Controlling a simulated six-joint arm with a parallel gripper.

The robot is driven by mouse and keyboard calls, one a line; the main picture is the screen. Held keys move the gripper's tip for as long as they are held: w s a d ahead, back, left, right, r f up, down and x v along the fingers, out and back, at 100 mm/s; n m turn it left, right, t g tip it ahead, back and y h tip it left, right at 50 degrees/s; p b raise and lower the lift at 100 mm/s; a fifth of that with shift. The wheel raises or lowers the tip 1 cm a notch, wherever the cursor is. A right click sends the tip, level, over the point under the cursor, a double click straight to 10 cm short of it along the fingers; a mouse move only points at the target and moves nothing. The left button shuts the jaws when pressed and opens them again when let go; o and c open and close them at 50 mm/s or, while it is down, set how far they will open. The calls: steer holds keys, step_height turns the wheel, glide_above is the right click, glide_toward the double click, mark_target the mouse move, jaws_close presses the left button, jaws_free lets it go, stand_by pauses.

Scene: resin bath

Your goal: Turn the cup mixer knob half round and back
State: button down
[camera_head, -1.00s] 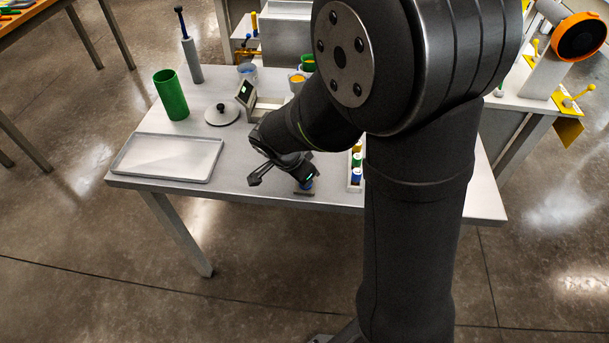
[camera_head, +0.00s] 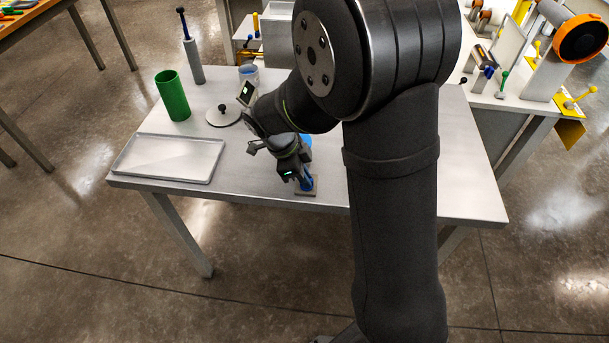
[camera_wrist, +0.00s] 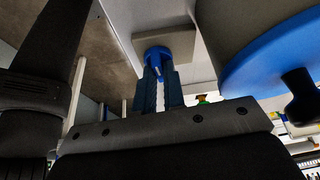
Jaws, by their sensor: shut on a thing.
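The blue knob (camera_wrist: 158,53) rises from a small grey plate (camera_head: 313,190) at the table's front edge in the head view. The wrist view shows its round blue head at the tips of my gripper (camera_wrist: 160,75). The two dark blue ridged fingers are close together, shut on the knob, with a thin bright gap between them lower down. In the head view my gripper (camera_head: 304,181) is low over the plate and hides most of the knob. A large grey round body with a blue rim (camera_wrist: 245,75) and a black knob is close on the right in the wrist view.
A grey tray (camera_head: 135,172) lies at the table's left. The table's right part (camera_head: 465,170) is clear. My arm hides the middle back.

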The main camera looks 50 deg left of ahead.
steer(key=shift+f, duration=0.1)
stand_by(0.3)
steer(key=c, duration=1.5)
jaws_free()
steer(key=shift+d, duration=0.1)
steer(key=v, duration=1.7)
steer(key=shift+a+r, duration=0.2)
steer(key=x, duration=1.7)
steer(key=shift+d+f, duration=0.1)
steer(key=shift+f, duration=0.05)
